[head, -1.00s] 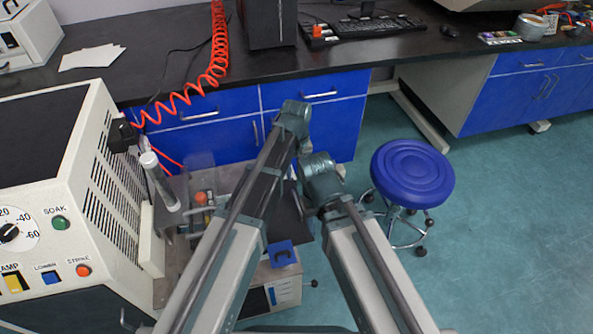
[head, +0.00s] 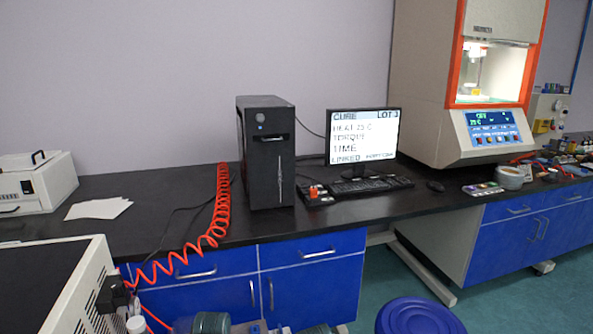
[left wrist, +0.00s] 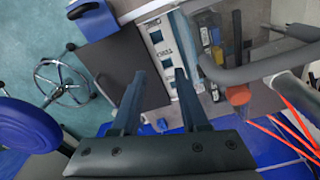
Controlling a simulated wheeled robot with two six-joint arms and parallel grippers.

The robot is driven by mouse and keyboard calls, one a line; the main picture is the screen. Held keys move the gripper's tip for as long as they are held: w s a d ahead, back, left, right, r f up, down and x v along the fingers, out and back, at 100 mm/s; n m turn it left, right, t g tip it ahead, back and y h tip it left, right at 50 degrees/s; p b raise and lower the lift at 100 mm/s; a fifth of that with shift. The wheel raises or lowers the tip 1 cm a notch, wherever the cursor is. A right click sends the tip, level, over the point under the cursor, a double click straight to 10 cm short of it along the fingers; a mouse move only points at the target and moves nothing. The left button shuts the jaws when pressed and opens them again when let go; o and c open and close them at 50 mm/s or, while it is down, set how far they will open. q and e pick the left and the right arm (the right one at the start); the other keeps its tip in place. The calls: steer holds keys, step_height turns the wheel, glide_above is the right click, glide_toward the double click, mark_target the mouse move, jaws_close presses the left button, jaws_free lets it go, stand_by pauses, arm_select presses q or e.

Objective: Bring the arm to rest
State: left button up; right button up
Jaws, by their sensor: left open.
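In the left wrist view my left gripper (left wrist: 160,78) is open. Its two dark fingers stand apart with nothing between them. A small white panel with printed labels (left wrist: 160,42) lies beyond the fingertips. In the head view only the tops of my arm links show at the bottom edge, in front of the blue cabinets (head: 312,275). Neither gripper's fingers show there, and my right gripper is not in view.
The black bench (head: 330,212) bears a computer tower (head: 268,160), a monitor (head: 363,133) and the rheometer (head: 490,135). A coiled orange hose (head: 222,200) hangs at left. A blue stool (head: 420,317) stands at the lower right; its base (left wrist: 62,82) shows in the wrist view.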

arm_select(q)
steer(key=s+d+r+m+p, duration=0.1)
steer(key=d+r+p, duration=0.2)
steer(key=r+p, duration=0.4)
steer(key=s+d+r+m+p, duration=0.1)
steer(key=s+d+r+p, duration=0.1)
steer(key=d+r+p, duration=0.2)
steer(key=s+d+r+m+g+y+p, duration=0.1)
steer(key=d+r+p, duration=0.3)
steer(key=r+p, duration=0.5)
step_height(320, 180, up, 2)
steer(key=shift+s+r+m+p, duration=0.1)
steer(key=shift+s+m+p, duration=0.3)
steer(key=shift+s, duration=0.25)
